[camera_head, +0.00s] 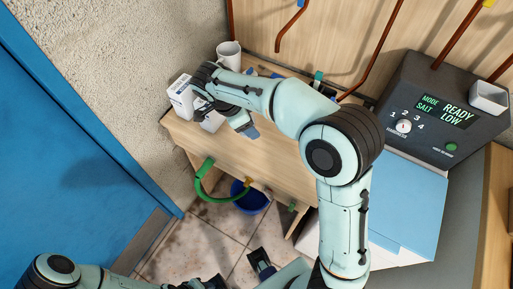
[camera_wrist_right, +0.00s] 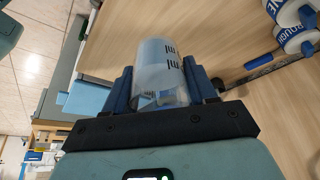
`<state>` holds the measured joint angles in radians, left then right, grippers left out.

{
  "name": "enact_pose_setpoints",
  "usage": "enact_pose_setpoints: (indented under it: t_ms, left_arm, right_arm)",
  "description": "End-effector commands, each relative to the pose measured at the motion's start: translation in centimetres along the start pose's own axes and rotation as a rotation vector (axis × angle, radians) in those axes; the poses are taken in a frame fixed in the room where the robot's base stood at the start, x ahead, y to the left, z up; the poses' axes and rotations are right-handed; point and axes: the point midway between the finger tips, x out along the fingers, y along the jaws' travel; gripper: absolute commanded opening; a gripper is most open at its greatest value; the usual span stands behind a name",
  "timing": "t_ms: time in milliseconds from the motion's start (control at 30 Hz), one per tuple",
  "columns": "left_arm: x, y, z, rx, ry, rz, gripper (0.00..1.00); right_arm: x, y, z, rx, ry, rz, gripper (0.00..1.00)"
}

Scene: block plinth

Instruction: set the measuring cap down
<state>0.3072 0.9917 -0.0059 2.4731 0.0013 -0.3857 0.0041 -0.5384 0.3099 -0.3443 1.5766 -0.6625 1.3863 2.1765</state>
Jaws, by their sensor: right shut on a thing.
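The measuring cap (camera_wrist_right: 160,68) is a clear, bluish cup with dark graduation marks in the right wrist view. My right gripper (camera_wrist_right: 162,86) is shut on it, with one blue finger on each side. In the head view the right gripper (camera_head: 228,122) is over the left part of the wooden table (camera_head: 270,160), and a pale part of the cap (camera_head: 212,122) shows beside it. I cannot tell whether the cap touches the table. My left arm comes in at the bottom left; its gripper (camera_head: 236,273) is low in the picture, partly cut off, its opening unclear.
A white carton (camera_head: 181,97) stands close left of the right gripper, and a white mug (camera_head: 229,55) behind it. A green hose (camera_head: 203,185) hangs at the table's front above a blue bucket (camera_head: 250,198). A dark control box (camera_head: 430,105) stands right.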

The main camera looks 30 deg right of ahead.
Motion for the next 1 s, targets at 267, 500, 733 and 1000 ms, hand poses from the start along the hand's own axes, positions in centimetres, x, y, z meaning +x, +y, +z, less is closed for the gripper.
enact_pose_setpoints:
  t_ms: [267, 500, 733, 1000]
  left_arm:
    - [1.0, -0.4, 0.1, -0.001, -0.003, -0.001, 0.43]
    - [1.6, -0.6, 0.1, -0.002, -0.005, -0.002, 0.43]
    - [2.8, -1.0, 0.1, -0.003, -0.007, -0.003, 0.43]
    - [3.5, -1.1, -0.4, -0.001, 0.008, 0.001, 0.43]
  right_arm:
    - [-5.1, 0.9, -5.2, 0.358, -0.008, 0.158, 0.25]
    - [-5.0, 1.7, -5.8, 0.441, -0.008, 0.210, 0.25]
    - [0.2, 1.9, -3.6, 0.440, -0.006, 0.212, 0.25]
    - [6.0, 1.9, -1.1, 0.439, -0.007, 0.210, 0.25]
